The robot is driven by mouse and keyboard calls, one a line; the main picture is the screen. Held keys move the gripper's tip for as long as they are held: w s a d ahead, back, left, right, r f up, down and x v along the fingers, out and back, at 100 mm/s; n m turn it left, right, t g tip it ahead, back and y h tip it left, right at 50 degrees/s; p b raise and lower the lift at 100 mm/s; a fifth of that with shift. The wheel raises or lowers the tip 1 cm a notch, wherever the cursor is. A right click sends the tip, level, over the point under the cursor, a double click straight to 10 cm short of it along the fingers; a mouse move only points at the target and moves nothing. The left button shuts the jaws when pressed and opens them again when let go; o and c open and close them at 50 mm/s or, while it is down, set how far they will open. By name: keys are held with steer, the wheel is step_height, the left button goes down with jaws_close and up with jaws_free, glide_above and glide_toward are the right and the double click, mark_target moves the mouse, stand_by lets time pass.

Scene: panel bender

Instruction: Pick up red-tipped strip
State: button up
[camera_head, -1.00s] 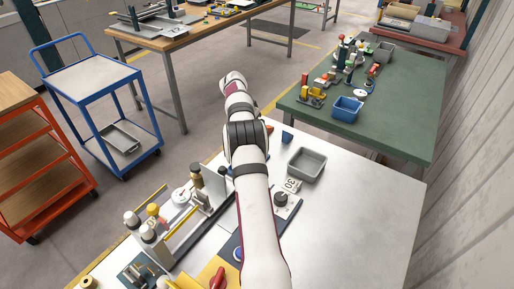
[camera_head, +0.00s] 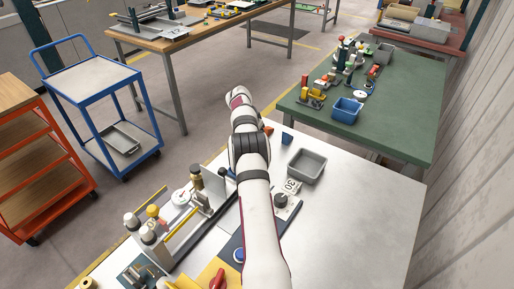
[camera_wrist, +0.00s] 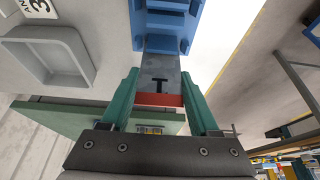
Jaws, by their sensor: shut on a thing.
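The grey strip with a red end (camera_wrist: 160,85) shows in the wrist view, between the two green fingers of my gripper (camera_wrist: 160,100). My gripper is shut on the strip near its red end. The strip's far end meets a blue block (camera_wrist: 168,22) at the top of that view; I cannot tell whether it is still inside it. In the head view my arm hides the gripper and the strip. A small blue piece (camera_head: 287,138) shows just right of my arm there.
A grey tray (camera_head: 307,165) stands on the white table right of my arm, also in the wrist view (camera_wrist: 45,55). A fixture with a dial (camera_head: 181,196) stands left of my arm. The table's right side is clear. A green table (camera_head: 400,135) lies beyond.

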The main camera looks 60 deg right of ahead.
step_height(320, 180, up, 4)
steer(key=shift+s+r, duration=0.15)
steer(key=shift+r, duration=0.1)
steer(key=s+d+r, duration=0.1)
steer(key=s+r, duration=0.5)
steer(key=s, duration=0.5)
steer(key=w+a+r+n+t, duration=0.1)
steer(key=w+a+r+n, duration=0.1)
steer(key=w+a+r, duration=0.4)
steer(key=w+a+r+n+t, duration=0.15)
steer(key=w+a, duration=0.25)
steer(key=a, duration=0.4)
steer(key=w+a+r+n, duration=0.3)
steer(key=w+a+r, duration=0.2)
steer(key=a, duration=0.1)
steer(key=a+r+n+t+y, duration=0.15)
steer(key=a+r+n, duration=0.25)
steer(key=a, duration=0.9)
steer(key=a+r+n+y, duration=0.25)
steer(key=a+n, duration=0.25)
steer(key=a, duration=0.8)
steer(key=s+d+f+n+g+y, duration=0.2)
steer(key=d+f+n, duration=0.6)
steer(key=f+n, duration=0.2)
steer(key=s+d+f+n+g+y, duration=0.1)
steer(key=d+f+n+g+y, duration=0.1)
steer(key=d+f+n, duration=0.6)
steer(key=shift+s+f+n+y, duration=0.5)
steer(key=shift+f+n, duration=0.75)
steer(key=shift+f, duration=1.95)
